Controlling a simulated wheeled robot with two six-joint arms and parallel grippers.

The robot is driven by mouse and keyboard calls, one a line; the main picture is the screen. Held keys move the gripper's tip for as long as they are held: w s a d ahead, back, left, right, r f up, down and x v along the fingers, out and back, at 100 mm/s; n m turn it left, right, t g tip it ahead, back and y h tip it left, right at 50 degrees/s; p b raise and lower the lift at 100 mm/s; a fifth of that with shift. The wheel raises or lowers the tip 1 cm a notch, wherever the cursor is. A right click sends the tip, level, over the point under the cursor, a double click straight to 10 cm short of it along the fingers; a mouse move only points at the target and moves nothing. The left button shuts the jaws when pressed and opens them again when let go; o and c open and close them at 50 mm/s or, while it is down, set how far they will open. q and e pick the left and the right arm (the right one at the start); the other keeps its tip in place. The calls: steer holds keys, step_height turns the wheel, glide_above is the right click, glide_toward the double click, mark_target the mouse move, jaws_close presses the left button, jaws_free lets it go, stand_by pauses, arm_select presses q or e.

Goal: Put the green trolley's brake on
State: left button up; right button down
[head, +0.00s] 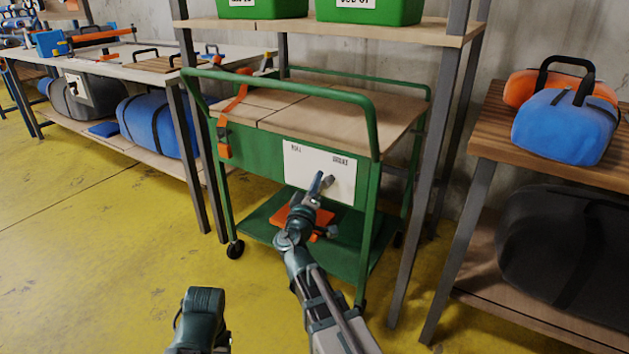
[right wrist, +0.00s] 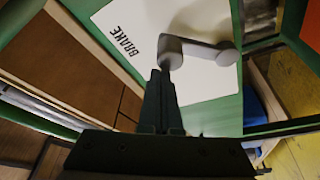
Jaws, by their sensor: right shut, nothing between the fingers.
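The green trolley (head: 258,155) stands in the middle of the head view, with a wooden top and a lower green shelf. A white plate (head: 318,168) on its front carries a grey lever (head: 328,182) and two small labels. In the right wrist view the plate (right wrist: 200,82) reads BRAKE and the grey lever (right wrist: 200,50) lies across it, with one rounded end near my fingertips. My right gripper (head: 317,184) is shut and empty at the lever; its tips (right wrist: 160,74) seem to meet or nearly meet the lever's end. I cannot tell whether they touch.
An orange strap (head: 236,95) hangs over the trolley's left corner. A rack with green bins (head: 368,10) stands around and above the trolley. A wooden bench (head: 490,140) with bags is at right, a workbench (head: 120,62) at left. Yellow floor (head: 110,240) is clear in front.

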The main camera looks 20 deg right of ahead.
steer(key=shift+s+d+f, duration=0.15)
steer(key=shift+s+d, duration=0.05)
steer(key=shift+s, duration=0.1)
stand_by(0.4)
step_height(320, 180, up, 4)
steer(key=w+a+p, duration=0.2)
steer(key=p, duration=0.2)
steer(key=f+b+v, duration=0.1)
steer(key=b+v, duration=0.2)
steer(key=v, duration=0.6)
steer(key=shift+a+f+b, duration=0.3)
steer(key=shift+a+f, duration=0.05)
steer(key=shift+f, duration=0.05)
